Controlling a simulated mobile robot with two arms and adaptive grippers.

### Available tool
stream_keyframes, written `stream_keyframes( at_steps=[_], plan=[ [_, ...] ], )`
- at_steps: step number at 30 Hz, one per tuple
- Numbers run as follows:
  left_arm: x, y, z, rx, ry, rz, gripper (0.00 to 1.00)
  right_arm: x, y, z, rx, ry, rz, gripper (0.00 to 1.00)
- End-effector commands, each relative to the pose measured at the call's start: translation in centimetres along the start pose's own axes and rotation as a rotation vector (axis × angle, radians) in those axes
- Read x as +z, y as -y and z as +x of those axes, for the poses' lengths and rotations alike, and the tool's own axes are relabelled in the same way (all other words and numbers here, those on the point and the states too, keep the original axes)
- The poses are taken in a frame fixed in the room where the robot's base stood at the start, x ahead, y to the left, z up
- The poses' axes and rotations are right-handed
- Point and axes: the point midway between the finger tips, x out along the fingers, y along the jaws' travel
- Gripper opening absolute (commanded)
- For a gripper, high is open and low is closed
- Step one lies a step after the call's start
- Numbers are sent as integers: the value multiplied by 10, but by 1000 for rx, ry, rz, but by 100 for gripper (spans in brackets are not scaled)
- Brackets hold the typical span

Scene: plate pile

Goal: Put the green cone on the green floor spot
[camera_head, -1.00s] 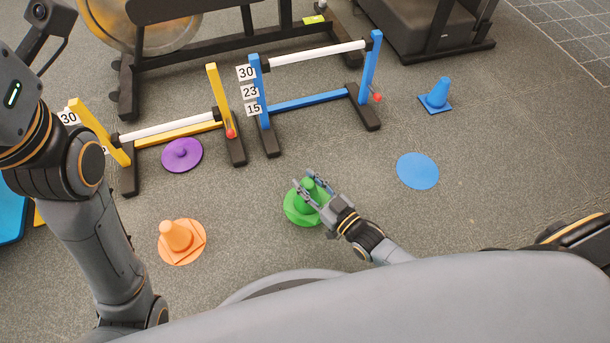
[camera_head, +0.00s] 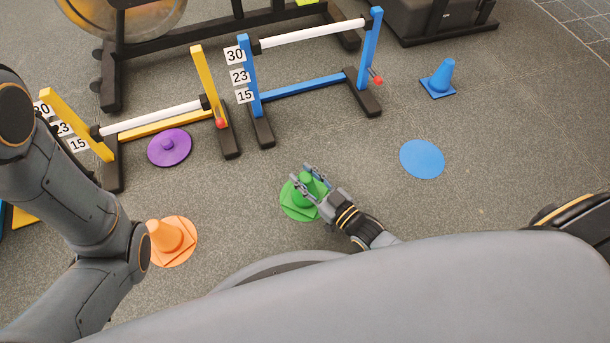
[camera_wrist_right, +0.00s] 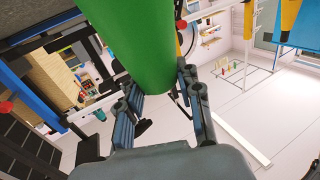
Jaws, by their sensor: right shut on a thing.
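The green cone (camera_head: 305,184) is over the green floor spot (camera_head: 288,205), with the spot's rim showing around the cone's base. I cannot tell whether the base touches the floor. My right gripper (camera_head: 309,182) is shut on the cone, one finger on each side of its upper part. In the right wrist view the green cone (camera_wrist_right: 145,45) fills the top middle, between the fingers of my right gripper (camera_wrist_right: 160,90). My left arm comes in at the left edge of the head view; its gripper is out of the picture.
An orange cone (camera_head: 166,236) stands on an orange spot, partly behind my left arm. A purple disc (camera_head: 169,147) lies by the yellow hurdle (camera_head: 208,85). A blue hurdle (camera_head: 305,87) stands behind. A blue cone (camera_head: 440,77) is apart from the empty blue spot (camera_head: 422,159).

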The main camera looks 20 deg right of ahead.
Motion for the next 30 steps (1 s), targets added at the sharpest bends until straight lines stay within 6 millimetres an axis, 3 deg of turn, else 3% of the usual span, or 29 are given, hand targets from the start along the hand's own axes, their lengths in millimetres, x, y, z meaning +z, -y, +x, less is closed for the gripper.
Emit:
stream_keyframes(
  at_steps=[2, 3, 6, 17, 20, 24, 30],
  plan=[
    [-1, -1, -3, 0, 0, 0, 59, 3, 0, 0, 0, -1, 0, 0],
    [-1, 0, -2, 0, 0, 0, 59, 3, 0, 0, 0, 0, 0, 39],
    [0, 0, -2, 0, 0, 0, 59, 3, 0, 0, 0, 0, 0, 58],
    [1, 0, 2, 0, 0, -1, 59, -3, 0, 0, 0, -1, 0, 58],
    [1, 1, 7, 1, -7, -1, 59, -2, 0, -12, 1, 3, 0, 58],
    [20, 6, -4, -18, 54, -6, 59, -3, 0, -40, 1, 6, -1, 58],
    [32, 10, -13, -37, 99, -13, 59, -3, 0, -84, 0, 5, -1, 58]
  ],
)
